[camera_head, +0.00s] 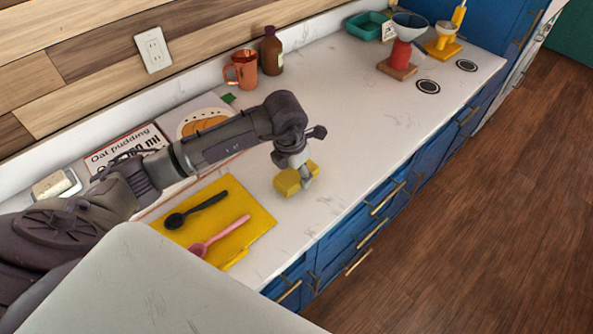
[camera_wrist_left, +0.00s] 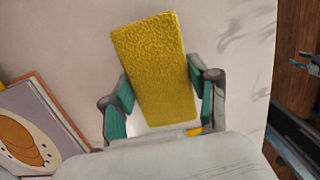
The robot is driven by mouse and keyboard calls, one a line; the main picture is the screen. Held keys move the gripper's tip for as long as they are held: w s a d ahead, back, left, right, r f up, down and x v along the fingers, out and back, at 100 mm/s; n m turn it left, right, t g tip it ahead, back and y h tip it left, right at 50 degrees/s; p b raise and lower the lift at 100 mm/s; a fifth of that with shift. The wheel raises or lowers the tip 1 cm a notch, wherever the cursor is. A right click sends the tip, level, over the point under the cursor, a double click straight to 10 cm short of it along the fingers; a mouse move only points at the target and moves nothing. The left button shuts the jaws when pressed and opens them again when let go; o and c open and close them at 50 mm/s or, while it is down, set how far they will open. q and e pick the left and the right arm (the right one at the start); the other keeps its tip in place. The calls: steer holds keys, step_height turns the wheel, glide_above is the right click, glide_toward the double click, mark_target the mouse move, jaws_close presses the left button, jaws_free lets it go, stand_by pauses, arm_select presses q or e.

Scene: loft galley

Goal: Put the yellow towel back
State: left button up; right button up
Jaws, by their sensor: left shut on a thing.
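The yellow towel (camera_head: 288,181) is a small, thick folded block with a rough terry surface. My left gripper (camera_head: 304,178) is shut on it over the white counter, pointing down. In the left wrist view the towel (camera_wrist_left: 155,70) sits between the two teal finger pads, tilted slightly. I cannot tell whether its underside touches the counter. What looks like part of my right gripper (camera_wrist_left: 310,62) shows at the right edge of the left wrist view, cut off; its jaws are unclear.
A flat yellow mat (camera_head: 247,247) holds a black spoon (camera_head: 197,209) and a pink spoon (camera_head: 219,235). Behind are a copper mug (camera_head: 242,70), a brown bottle (camera_head: 271,52) and books (camera_head: 195,112). The mid-counter is clear.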

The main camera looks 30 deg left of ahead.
arm_select(q)
steer(key=shift+f, duration=0.6)
steer(key=shift+f, duration=0.1)
steer(key=o, duration=1.1)
